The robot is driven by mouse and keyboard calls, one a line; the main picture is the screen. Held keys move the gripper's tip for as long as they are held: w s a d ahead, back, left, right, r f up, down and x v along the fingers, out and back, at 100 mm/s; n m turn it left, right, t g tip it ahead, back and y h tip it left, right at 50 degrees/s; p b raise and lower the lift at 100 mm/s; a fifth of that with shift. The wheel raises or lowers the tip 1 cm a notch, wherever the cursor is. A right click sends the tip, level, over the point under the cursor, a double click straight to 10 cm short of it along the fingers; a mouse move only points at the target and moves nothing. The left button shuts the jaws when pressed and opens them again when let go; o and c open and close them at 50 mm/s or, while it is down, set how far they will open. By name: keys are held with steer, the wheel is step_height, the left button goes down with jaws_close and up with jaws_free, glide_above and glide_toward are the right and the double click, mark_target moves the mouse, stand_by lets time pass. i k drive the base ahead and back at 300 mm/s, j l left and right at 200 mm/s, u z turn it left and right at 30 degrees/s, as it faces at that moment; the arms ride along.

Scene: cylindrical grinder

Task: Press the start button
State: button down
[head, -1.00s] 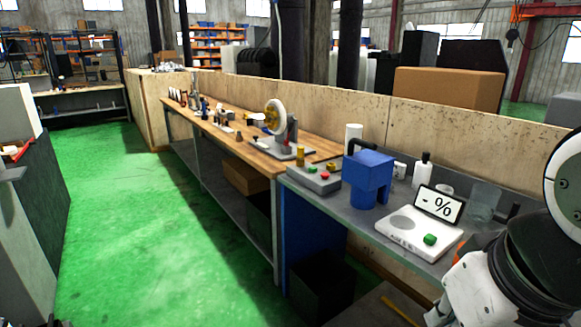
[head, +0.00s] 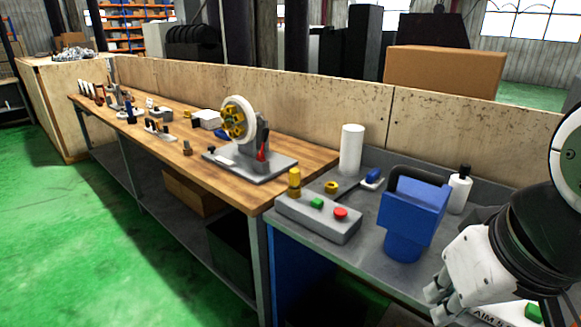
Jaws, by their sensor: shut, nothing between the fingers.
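A grey control box (head: 318,219) sits at the left front corner of the grey bench. On its top are a green button (head: 317,203), a red button (head: 341,213) and a yellow post (head: 294,181). No label is readable, so I cannot tell from text which is the start button. My gripper (head: 436,301) is at the lower right, well to the right of the box and apart from it. Its fingers are shut and empty, and partly cut off by the bench and frame edge.
A blue handled device (head: 411,216) stands between the box and my gripper. A white cylinder (head: 351,150) and a white bottle (head: 459,190) stand behind. A wheel on a stand (head: 242,125) is on the wooden bench (head: 203,158). Green floor (head: 60,220) is clear at left.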

mark_target(317, 202)
steer(key=i+j+z, duration=0.15)
steer(key=i+j, duration=0.2)
steer(key=i+j+z, duration=0.1)
steer(key=i+j, duration=0.2)
steer(key=j, duration=0.3)
